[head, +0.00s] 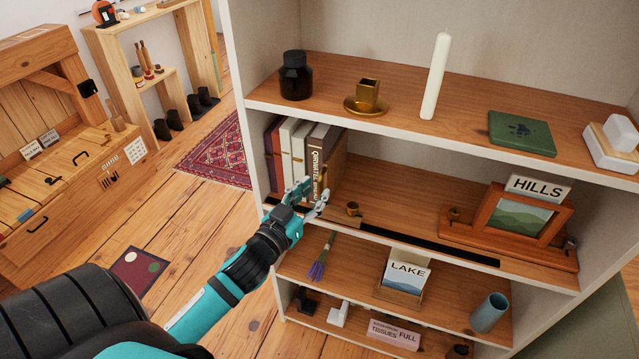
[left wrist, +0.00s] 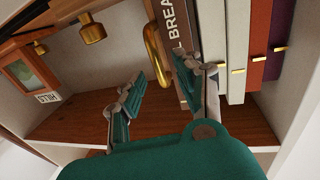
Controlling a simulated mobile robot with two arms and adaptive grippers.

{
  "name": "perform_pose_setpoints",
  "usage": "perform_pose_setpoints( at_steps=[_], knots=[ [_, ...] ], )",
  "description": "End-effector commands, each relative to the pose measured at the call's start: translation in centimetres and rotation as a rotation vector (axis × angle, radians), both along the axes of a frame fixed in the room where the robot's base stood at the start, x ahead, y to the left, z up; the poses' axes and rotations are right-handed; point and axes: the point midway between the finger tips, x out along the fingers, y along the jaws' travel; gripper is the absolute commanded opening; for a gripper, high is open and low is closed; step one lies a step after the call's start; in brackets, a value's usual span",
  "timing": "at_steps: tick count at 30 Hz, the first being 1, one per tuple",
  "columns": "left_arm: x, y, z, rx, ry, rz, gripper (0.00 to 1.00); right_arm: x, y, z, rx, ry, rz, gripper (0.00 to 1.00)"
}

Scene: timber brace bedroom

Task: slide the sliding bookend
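The sliding bookend looks like the wooden panel (head: 335,170) against the right side of the row of books on the middle shelf. A black rail (head: 430,245) runs along that shelf's front edge. My left gripper (head: 314,194) is at the shelf front, before the books and the bookend's lower part, which it partly hides. In the left wrist view its two fingers (left wrist: 168,80) are spread apart. A curved brass handle (left wrist: 155,55) shows between and beyond the fingertips, beside a brown book (left wrist: 177,45). Contact with it cannot be told. My right gripper is not in view.
A small brass knob (head: 352,208) stands right of the gripper. A framed picture (head: 520,215) with a HILLS sign stands farther right. The upper shelf holds a candle (head: 436,75) and dark jar (head: 295,75). Lavender (head: 322,258) lies below. The middle shelf's centre is clear.

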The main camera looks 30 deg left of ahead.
Motion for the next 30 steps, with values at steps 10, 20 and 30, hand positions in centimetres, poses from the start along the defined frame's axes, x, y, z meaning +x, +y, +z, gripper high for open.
perform_pose_setpoints(
  at_steps=[10, 20, 30],
  knots=[
    [3.0, 0.1, 0.0, 0.0, 0.001, -0.001, 0.34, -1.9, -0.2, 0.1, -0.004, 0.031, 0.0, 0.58],
    [3.1, 0.1, 0.0, -0.001, 0.0, -0.001, 0.24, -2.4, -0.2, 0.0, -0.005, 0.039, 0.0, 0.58],
    [3.1, 0.1, 0.0, 0.0, -0.001, -0.001, 0.0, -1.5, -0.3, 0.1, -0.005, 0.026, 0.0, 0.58]
  ],
)
